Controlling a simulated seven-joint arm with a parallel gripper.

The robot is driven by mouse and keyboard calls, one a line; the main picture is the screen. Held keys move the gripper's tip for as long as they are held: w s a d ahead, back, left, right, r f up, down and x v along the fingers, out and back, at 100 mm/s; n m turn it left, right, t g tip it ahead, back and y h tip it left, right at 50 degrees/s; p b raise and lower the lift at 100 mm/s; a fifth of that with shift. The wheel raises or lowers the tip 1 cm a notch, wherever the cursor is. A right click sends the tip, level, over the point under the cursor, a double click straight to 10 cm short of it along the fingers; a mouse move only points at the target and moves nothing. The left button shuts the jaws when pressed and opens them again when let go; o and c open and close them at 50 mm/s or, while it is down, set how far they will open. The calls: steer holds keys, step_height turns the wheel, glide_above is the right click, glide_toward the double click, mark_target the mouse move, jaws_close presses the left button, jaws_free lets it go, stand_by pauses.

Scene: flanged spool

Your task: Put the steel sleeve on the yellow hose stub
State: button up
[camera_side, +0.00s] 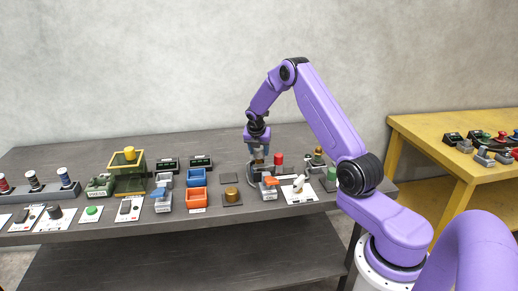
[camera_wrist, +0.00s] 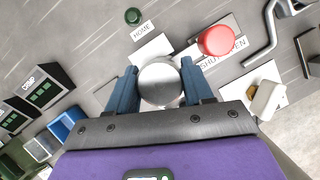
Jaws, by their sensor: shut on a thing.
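My gripper (camera_wrist: 160,88) is shut on a round, shiny steel piece, which I take to be the steel sleeve (camera_wrist: 160,82); its end faces the wrist camera between the two blue fingers. In the side view my gripper (camera_side: 258,151) points down over the middle of the bench, and the held piece is small and partly hidden by the fingers. A yellow cylinder (camera_side: 130,153) stands at the yellow-rimmed hopper on the left. A brass-coloured short cylinder (camera_side: 231,194) sits on a dark square plate, left of my gripper. I cannot tell which of these is the hose stub.
Several switches line the bench's front edge.

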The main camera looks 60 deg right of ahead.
steer(key=shift+f, duration=0.3)
steer(key=o, duration=1.1)
steer(key=shift+c, duration=0.2)
